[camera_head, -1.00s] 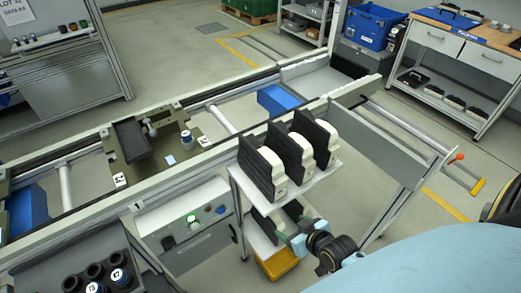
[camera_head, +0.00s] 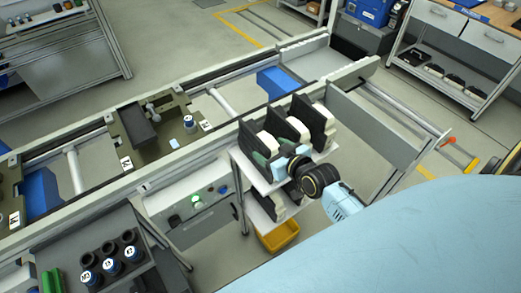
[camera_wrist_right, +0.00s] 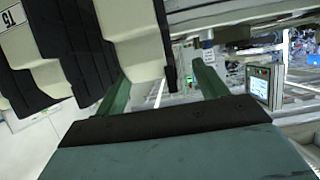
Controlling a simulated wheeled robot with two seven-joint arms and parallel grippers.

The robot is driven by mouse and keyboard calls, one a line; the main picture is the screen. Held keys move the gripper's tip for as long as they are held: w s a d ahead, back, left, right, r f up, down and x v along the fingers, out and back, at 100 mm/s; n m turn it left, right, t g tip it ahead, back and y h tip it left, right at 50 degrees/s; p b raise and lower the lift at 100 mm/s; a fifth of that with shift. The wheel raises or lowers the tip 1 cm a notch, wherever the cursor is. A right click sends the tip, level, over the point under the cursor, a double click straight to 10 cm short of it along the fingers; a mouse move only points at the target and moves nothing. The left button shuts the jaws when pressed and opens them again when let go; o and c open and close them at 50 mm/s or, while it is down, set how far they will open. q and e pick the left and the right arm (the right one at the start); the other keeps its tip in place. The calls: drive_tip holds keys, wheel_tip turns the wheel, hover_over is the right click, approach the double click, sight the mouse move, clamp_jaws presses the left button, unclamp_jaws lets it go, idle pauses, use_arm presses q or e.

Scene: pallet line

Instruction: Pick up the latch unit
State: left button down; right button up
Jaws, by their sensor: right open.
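Several black and cream latch units (camera_head: 310,122) stand side by side on the top shelf of a small white cart. My right gripper (camera_head: 273,157), with green fingers, is open at the near end of these units. In the right wrist view the nearest unit (camera_wrist_right: 130,38) reaches in between the two open fingers (camera_wrist_right: 162,88), its black edge on the right. I cannot tell whether a finger touches it. The wrist and fingers hide part of the units in the head view. My left gripper is not in view.
A conveyor line with a dark pallet (camera_head: 180,128) runs behind the cart. More units sit on the cart's lower shelf, above a yellow bin (camera_head: 279,236). A grey rack at bottom left holds black cylinders with blue-ringed ends (camera_head: 112,266). A control panel (camera_head: 190,198) is left of the cart.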

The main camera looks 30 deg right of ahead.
sight(265, 143)
drive_tip(key=shift+d+x, duration=0.2)
drive_tip(key=shift+x, duration=1.1)
drive_tip(key=shift+d+x, duration=0.2)
drive_tip(key=shift+x, duration=1.1)
drive_tip(key=shift+c, duration=0.3)
clamp_jaws()
